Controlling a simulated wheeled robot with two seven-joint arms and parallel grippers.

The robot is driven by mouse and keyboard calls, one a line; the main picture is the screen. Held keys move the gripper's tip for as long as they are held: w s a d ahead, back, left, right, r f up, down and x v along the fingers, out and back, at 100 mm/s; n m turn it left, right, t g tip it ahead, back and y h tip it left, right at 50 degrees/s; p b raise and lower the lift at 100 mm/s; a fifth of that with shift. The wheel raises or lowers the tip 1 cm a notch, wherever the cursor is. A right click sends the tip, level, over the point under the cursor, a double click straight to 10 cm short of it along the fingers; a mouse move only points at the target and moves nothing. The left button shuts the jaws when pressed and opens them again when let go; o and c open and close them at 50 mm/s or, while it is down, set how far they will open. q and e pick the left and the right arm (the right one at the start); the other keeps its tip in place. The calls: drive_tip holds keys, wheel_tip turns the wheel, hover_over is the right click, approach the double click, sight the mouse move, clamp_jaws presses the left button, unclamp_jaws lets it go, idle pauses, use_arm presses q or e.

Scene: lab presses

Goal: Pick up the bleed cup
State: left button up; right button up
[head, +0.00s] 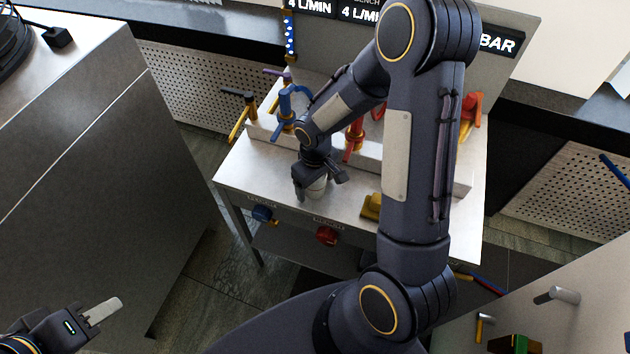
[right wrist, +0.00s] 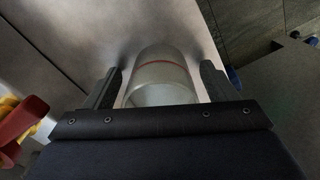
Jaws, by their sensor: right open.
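The bleed cup (head: 317,188) is a clear, pale cylinder with a thin red line around it. It stands on the light bench top, partly hidden by my right gripper (head: 320,178). In the right wrist view the cup (right wrist: 160,75) sits between the two open fingers of the right gripper (right wrist: 161,85). A narrow gap shows between the cup and each finger. My left gripper (head: 103,310) is at the lower left, far from the bench, with one pale finger showing and nothing seen in it.
Behind the cup stand a blue-handled valve (head: 287,105) and a red valve (head: 354,135). A yellow block (head: 371,207) lies right of the cup. A blue knob (head: 263,214) and a red knob (head: 327,235) are on the bench front. A grey cabinet (head: 100,170) stands at left.

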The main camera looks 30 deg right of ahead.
drive_tip(key=shift+c, duration=0.2)
drive_tip(key=c, duration=1)
